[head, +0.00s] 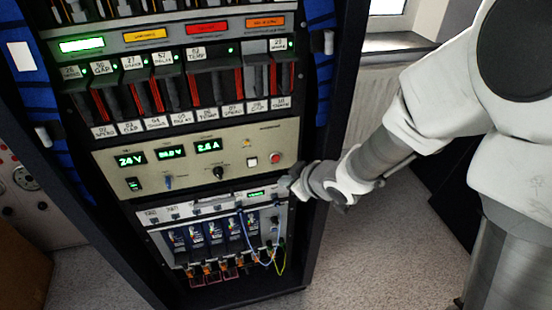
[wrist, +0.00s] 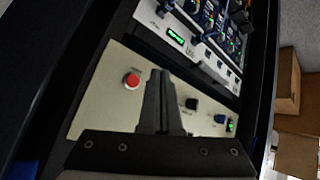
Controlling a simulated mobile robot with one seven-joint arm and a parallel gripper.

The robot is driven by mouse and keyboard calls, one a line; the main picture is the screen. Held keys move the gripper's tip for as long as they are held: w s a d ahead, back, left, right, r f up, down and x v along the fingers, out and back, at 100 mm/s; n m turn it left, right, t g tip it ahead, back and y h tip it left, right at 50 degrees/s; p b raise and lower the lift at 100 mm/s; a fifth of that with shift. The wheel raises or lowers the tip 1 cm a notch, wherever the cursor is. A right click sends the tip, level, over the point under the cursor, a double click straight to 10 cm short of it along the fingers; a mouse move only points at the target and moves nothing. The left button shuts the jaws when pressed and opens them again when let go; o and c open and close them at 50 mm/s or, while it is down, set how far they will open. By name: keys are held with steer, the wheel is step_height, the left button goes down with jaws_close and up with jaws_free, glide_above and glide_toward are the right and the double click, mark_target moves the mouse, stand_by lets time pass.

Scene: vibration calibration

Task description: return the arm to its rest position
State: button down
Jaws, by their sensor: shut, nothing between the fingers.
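My gripper (head: 286,184) is at the right side of the equipment rack (head: 330,130), in front of the white module row and just below the beige power panel (head: 115,165). My arm reaches in from the right. In the wrist view the two dark fingers (wrist: 158,80) are together with nothing between them. They point across the beige panel (wrist: 110,85), between a red button (wrist: 131,80) and a black knob (wrist: 191,103). I cannot tell whether the fingertips touch the rack.
Blue and yellow cables (head: 268,262) hang from the lower modules (head: 212,237), close to my gripper. A radiator (head: 365,95) stands behind on the right. Cardboard boxes (wrist: 287,95) show in the wrist view.

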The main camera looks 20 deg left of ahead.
stand_by(0.3)
steer(key=d+r+m+t+h, duration=0.1)
steer(key=d+r+m+h, duration=0.2)
steer(key=d+r, duration=0.45)
steer(key=d+r+m+t+h, duration=0.1)
steer(key=d+r+m+h, duration=0.25)
steer(key=d, duration=0.65)
steer(key=s+d+r+m+g, duration=0.1)
steer(key=s+d+r+m, duration=0.25)
steer(key=s, duration=0.55)
steer(key=s+d+r+m+g, duration=0.1)
steer(key=s+d+r+m, duration=0.3)
steer(key=s, duration=0.4)
step_height(320, 180, up, 14)
steer(key=p, duration=1.5)
steer(key=shift+s+d+r+g, duration=0.15)
steer(key=shift+s+d+g, duration=0.15)
steer(key=shift+s+d, duration=0.1)
steer(key=shift+h, duration=0.25)
